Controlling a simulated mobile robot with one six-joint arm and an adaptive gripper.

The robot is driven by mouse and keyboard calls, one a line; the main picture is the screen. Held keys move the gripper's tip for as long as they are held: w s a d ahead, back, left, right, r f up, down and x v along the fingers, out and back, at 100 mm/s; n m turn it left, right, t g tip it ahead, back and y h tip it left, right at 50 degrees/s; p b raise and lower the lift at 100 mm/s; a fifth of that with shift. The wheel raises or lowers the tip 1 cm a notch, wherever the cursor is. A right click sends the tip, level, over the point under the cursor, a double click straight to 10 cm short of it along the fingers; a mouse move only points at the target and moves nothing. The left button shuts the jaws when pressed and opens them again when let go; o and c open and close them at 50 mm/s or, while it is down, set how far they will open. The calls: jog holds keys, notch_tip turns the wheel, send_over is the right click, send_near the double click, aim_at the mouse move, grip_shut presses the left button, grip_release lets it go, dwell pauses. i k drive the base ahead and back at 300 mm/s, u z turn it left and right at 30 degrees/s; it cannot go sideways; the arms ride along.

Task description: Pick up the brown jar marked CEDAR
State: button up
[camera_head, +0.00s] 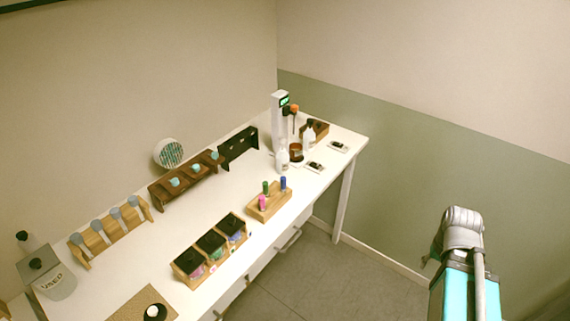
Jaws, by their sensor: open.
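No label reading CEDAR can be made out at this size. A small brown round thing, perhaps a jar (295,151), stands near the far end of the white table (190,223), beside the white bottles; I cannot read any marking on it. My gripper cannot be seen; only a grey and teal part of my arm shows at the lower right, off the table over the floor.
White bottles (283,160), a tall dispenser (279,120) and a wooden box (322,127) crowd the far end. A wooden block with coloured vials (263,213), dark-lidded boxes (190,262), wall-side racks (160,197) and a grey canister marked USED (57,287) stand nearer.

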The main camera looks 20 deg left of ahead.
aim_at(294, 148)
jog(key=z, duration=0.05)
jog(key=k, duration=1.25)
jog(key=u, duration=0.8)
jog(key=i, duration=1.35)
jog(key=z, duration=0.05)
